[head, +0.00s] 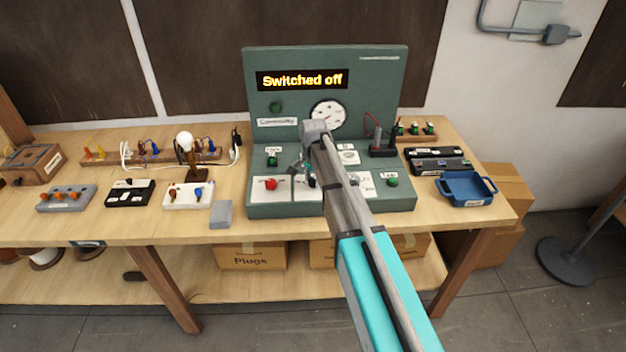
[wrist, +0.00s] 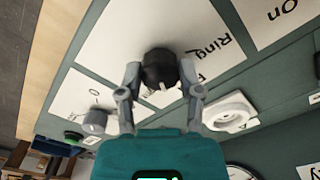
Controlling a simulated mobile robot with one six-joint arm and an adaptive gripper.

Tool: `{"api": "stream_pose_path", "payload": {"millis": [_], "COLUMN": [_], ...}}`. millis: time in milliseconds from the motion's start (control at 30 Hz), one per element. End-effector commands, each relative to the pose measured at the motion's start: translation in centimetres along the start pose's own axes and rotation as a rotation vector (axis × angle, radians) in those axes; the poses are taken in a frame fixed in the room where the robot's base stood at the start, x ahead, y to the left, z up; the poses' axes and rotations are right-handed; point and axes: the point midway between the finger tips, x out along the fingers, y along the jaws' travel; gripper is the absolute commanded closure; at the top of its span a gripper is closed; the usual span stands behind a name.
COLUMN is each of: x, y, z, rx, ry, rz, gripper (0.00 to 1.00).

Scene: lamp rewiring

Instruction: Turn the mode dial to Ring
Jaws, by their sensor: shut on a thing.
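The mode dial (wrist: 158,66) is a round black knob with a white pointer mark on a white plate (wrist: 110,50) in the wrist view. The word "Ring" is printed beside it, to the upper right. A second label below "Ring" is partly hidden by a finger. The pointer mark faces the lower part of the picture, not clearly at "Ring". My gripper (wrist: 160,74) is shut on the dial, one finger on each side. In the head view my gripper (head: 305,170) is at the front of the green test panel (head: 330,208), and my arm hides part of it.
The panel's display (head: 301,80) reads "Switched off". A red knob (head: 271,184) is left of the dial and a green button (head: 392,182) is to the right. In the wrist view a grey knob (wrist: 94,121) and a white round socket (wrist: 230,110) flank my fingers.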

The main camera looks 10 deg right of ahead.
Motion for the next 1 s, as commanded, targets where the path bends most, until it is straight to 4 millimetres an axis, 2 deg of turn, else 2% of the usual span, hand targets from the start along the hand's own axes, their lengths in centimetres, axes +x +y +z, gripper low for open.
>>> {"api": "stream_pose_path", "payload": {"millis": [1000], "x": [0.01], "y": [0.13], "z": [-0.05], "rx": [-0.966], "ry": [0.000], "rz": [0.000], "gripper": [1.00]}}
